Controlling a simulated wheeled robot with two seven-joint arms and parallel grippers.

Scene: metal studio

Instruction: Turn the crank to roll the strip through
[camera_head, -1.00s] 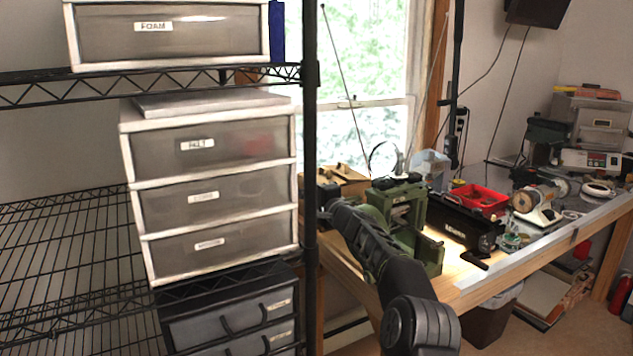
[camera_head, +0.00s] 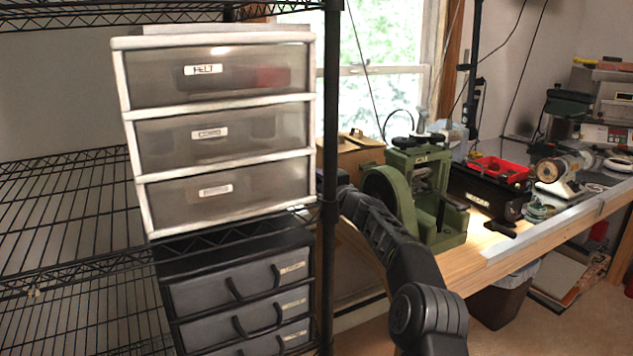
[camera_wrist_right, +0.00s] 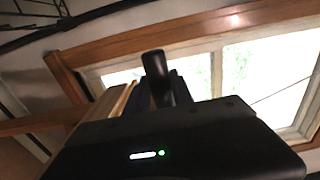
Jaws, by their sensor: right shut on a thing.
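The green rolling mill (camera_head: 428,190) stands on the wooden bench, with its round green wheel (camera_head: 388,194) on the left side. My right arm reaches up from the bottom, its far end partly behind the black shelf post. In the right wrist view, my right gripper (camera_wrist_right: 160,98) is shut on a dark rounded handle (camera_wrist_right: 156,68), apparently the crank handle. The crank's arm is hidden in the head view. I cannot make out the strip in either view. My left gripper is not in view.
A black wire shelf with drawer units (camera_head: 222,135) fills the left, its post (camera_head: 329,110) close to my right arm. Right of the mill are a black box (camera_head: 480,195), a red tray (camera_head: 500,168) and a small grinder-like machine (camera_head: 560,170). The bench's front edge is mostly clear.

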